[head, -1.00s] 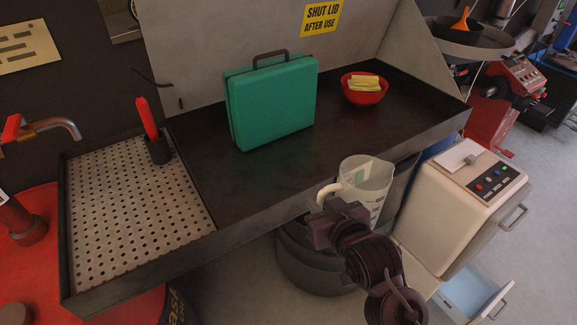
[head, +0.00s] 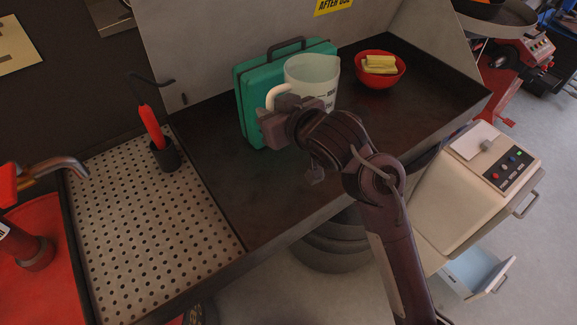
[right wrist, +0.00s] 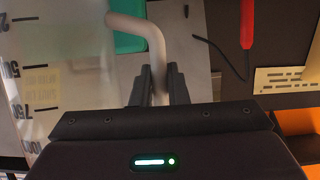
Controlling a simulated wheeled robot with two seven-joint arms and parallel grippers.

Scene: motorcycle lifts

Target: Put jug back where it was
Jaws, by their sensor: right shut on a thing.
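The jug (head: 314,73) is translucent white with dark volume marks and a pale curved handle. My right gripper (head: 279,101) is shut on the handle and holds the jug upright over the dark tray (head: 219,194), in front of the green case. In the right wrist view the handle (right wrist: 156,62) runs down between the two fingers (right wrist: 157,85), and the marked jug wall (right wrist: 62,62) fills the left side. The gripper and arm hide the jug's base, so I cannot tell whether it touches the tray. My left gripper is out of view.
A green case (head: 254,115) stands directly behind the jug. A red bowl (head: 379,73) with yellow sponges is at the back right. A perforated plate (head: 139,232) carries a black cup (head: 164,155) with a red-handled tool. The tray's front middle is bare.

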